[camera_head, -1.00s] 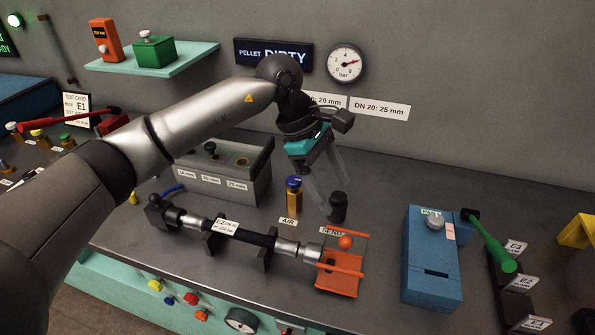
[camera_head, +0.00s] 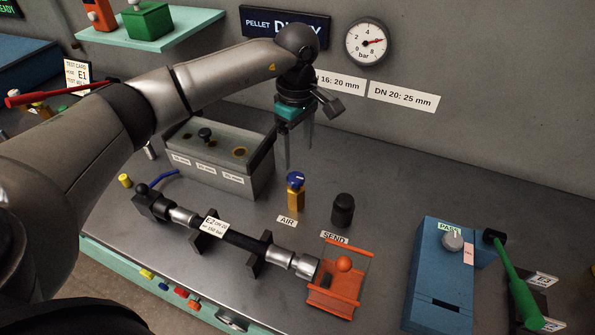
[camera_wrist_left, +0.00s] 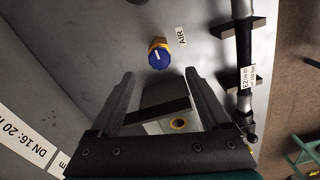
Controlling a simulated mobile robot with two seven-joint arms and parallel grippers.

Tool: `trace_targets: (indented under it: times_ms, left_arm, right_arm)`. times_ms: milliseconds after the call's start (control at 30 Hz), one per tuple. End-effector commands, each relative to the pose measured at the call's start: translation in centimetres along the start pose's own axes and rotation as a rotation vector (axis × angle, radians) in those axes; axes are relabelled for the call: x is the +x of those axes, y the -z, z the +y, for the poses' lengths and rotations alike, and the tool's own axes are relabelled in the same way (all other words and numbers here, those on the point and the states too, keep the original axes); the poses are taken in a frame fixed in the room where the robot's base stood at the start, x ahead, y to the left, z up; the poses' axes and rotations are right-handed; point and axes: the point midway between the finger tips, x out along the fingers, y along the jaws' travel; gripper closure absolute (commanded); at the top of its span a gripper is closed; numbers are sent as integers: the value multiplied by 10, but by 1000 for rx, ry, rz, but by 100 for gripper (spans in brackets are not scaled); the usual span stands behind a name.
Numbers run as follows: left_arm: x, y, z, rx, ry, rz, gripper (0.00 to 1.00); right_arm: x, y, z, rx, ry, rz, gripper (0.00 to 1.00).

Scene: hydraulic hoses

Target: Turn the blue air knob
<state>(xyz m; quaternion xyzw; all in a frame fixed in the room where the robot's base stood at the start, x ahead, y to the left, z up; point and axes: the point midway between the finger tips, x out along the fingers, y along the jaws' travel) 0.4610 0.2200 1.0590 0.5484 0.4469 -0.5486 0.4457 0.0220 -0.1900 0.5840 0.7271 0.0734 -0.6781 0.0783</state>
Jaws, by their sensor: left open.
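The blue air knob (camera_head: 296,179) sits on a brass-coloured upright body (camera_head: 296,198) behind the AIR label (camera_head: 287,220). It has a white pointer mark, and it also shows in the left wrist view (camera_wrist_left: 158,58). My left gripper (camera_head: 299,158) is open and empty. In the head view its fingers point down, just behind and above the knob. In the left wrist view the knob lies beyond the fingertips (camera_wrist_left: 159,76), roughly centred between them and apart from both. My right gripper is not in view.
A grey box with holes (camera_head: 219,178) stands to the left. A hose (camera_head: 240,238) lies in holders in front, ending at an orange guard (camera_head: 334,296). A gauge (camera_head: 367,42) hangs on the wall.

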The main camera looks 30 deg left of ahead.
Motion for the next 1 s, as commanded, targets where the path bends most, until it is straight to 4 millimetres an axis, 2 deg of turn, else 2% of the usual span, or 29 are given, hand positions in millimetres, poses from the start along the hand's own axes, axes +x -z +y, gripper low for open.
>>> trace_targets:
  times_ms: [33,200,400,567,833,1000]
  left_arm:
    - [13,-1,-1,-1,5,-2,19]
    - [47,0,-1,-1,4,-2,19]
    - [72,0,0,-2,1,-1,19]
    - [80,0,0,0,-1,-2,19]
    - [80,0,0,0,-1,-1,20]
    - [80,0,0,-1,-1,-1,40]
  right_arm:
    - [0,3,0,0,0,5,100]
    - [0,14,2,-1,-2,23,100]
    - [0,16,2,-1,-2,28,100]
    - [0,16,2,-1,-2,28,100]
    - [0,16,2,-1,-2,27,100]
    - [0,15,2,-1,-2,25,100]
